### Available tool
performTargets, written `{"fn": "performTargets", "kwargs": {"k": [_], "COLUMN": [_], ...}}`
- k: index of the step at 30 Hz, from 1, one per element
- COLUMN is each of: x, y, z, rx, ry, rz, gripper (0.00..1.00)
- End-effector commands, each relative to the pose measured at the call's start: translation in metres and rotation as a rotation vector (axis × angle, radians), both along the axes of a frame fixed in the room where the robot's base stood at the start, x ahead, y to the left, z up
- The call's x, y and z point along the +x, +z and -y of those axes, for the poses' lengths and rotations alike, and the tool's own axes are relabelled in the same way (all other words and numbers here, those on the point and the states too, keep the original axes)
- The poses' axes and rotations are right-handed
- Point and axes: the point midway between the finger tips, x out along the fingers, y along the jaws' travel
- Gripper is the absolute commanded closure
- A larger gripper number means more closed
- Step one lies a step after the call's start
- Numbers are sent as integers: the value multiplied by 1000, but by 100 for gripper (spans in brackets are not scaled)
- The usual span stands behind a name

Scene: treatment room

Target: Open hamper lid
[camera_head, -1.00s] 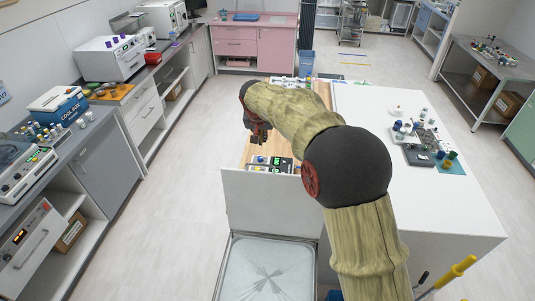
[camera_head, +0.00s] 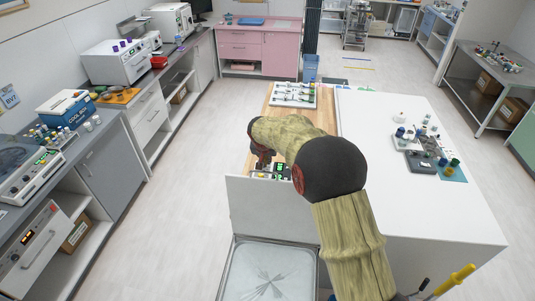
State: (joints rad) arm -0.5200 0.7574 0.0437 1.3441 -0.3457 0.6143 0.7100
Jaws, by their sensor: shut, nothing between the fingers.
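The hamper (camera_head: 234,272) stands at the bottom of the view, with a pale liner gathered in folds in its square opening. Its white lid (camera_head: 272,208) stands upright along the hamper's far edge, so the opening is uncovered. My gripper (camera_head: 262,162) is small and dark, just beyond the top edge of the lid and above the wooden worktop. It is shut with nothing held. I cannot tell whether it touches the lid. My arm comes in from the lower right and passes to the right of the hamper.
A wooden worktop (camera_head: 318,117) beyond the lid carries a device with green displays (camera_head: 283,171) and a white tray of tools (camera_head: 294,95). A white table (camera_head: 400,200) lies on the right. Grey cabinets (camera_head: 114,170) line the left. The floor between (camera_head: 185,215) is clear.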

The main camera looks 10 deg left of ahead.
Motion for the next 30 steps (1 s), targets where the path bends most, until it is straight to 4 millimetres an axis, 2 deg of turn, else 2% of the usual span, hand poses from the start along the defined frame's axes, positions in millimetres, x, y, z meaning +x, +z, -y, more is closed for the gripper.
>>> {"fn": "performTargets", "kwargs": {"k": [6,20,30], "x": [-14,-20,-66], "y": [-2,-4,-3], "z": [1,1,3], "rx": [0,-1,1], "ry": [0,1,0], "rz": [-2,-2,-1], "gripper": [100,100,100]}}
